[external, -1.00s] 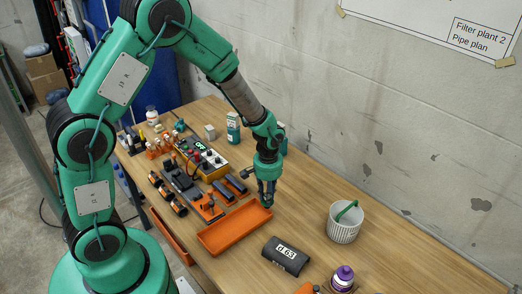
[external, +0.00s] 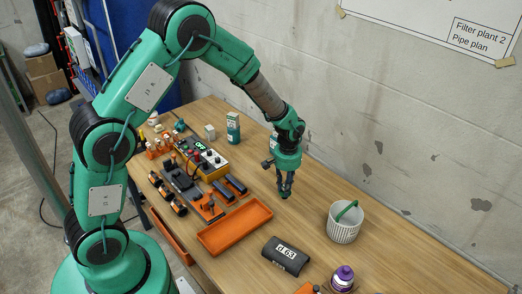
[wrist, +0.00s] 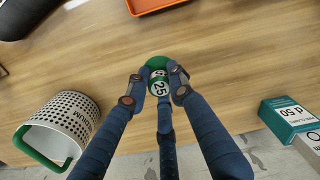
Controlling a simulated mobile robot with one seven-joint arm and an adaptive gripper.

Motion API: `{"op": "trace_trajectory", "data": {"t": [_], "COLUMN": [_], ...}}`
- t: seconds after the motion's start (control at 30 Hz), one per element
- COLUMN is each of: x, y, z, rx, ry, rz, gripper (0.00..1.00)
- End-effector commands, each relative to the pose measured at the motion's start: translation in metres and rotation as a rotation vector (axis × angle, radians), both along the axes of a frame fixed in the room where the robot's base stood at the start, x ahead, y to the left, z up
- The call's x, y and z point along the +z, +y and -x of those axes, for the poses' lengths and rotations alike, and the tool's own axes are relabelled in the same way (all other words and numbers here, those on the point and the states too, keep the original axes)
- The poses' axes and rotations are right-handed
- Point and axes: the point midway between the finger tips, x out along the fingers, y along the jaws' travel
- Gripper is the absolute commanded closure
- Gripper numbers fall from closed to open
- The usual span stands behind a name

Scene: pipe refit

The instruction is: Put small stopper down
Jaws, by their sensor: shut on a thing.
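The small stopper (wrist: 159,72) is green and white with the number 25 on it. It sits between the blue fingertips of my gripper (wrist: 155,88) in the wrist view, and the fingers are shut on it. In the external view my gripper (external: 285,192) points down over bare tabletop, right of the orange tray and left of the white basket. The stopper is hard to make out there. The frames do not clearly show whether it touches the table.
The orange tray (external: 235,230) looks empty. A white basket (external: 338,234) with a green handle stands to the right. A black d 63 piece (external: 287,255) lies in front. Bare wooden table (external: 315,190) surrounds my gripper.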

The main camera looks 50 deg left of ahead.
Motion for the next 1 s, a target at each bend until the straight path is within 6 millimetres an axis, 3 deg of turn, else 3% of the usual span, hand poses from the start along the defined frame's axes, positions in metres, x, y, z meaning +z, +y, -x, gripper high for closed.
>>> {"op": "trace_trajectory", "data": {"t": [0.2, 0.4, 0.87, 1.0], "x": [-0.005, -0.006, -0.006, -0.015], "y": [-0.002, -0.002, -0.003, -0.003], "z": [-0.039, -0.064, -0.07, -0.07], "rx": [0.0, 0.0, 0.0, 0.0], "ry": [-0.002, -0.002, -0.001, 0.0], "rz": [0.0, 0.0, 0.0, 0.0], "gripper": [1.0, 1.0, 1.0, 1.0]}}
